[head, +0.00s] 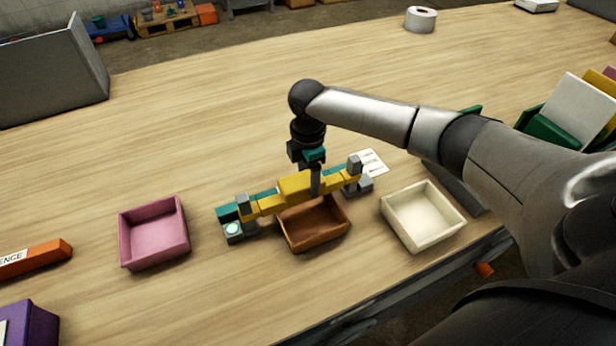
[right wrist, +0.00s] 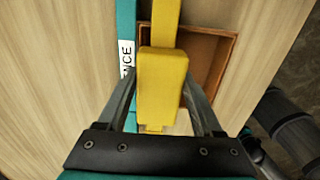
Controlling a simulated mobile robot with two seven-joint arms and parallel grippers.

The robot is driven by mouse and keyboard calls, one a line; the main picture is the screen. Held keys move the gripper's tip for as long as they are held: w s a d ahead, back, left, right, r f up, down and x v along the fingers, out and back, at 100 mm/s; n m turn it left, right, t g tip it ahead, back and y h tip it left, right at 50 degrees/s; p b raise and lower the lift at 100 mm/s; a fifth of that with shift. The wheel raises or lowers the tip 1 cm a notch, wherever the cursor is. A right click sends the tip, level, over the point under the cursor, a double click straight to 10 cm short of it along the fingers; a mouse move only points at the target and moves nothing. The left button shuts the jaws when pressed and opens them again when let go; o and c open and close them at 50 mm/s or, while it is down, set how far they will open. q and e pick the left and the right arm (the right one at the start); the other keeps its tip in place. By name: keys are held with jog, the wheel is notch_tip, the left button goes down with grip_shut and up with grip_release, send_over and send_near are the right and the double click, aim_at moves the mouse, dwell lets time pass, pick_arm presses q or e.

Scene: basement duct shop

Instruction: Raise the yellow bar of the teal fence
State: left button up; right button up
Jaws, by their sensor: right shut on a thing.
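The teal fence (head: 228,212) stands on the wooden table, with grey posts at both ends and a small lit disc by its left post. Its yellow bar (head: 264,203) runs along the fence between the posts, with a thicker yellow block in the middle. My right gripper (head: 315,185) comes down from above and is shut on that block. In the right wrist view the fingers lie on both sides of the yellow block (right wrist: 162,85), beside the teal fence (right wrist: 126,25) with its partly hidden label. How high the bar sits is hard to tell. My left gripper is not in view.
A brown tray (head: 322,238) sits close in front of the fence. A pink tray (head: 153,236) is to the left, a cream tray (head: 441,230) to the right. An orange labelled block (head: 50,256) lies at far left. The table behind the fence is mostly clear.

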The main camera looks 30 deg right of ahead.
aim_at(308, 178)
grip_shut()
jog(key=shift+r, duration=0.1)
dwell(0.3)
notch_tip(308, 178, up, 4)
jog(key=p, duration=0.4)
jog(key=shift+p, duration=0.4)
jog(key=shift+w, duration=0.15)
jog(key=shift+o, duration=1.7)
grip_release()
jog(key=o, duration=0.3)
jog(key=shift+r, duration=0.1)
jog(key=shift+o, duration=0.8)
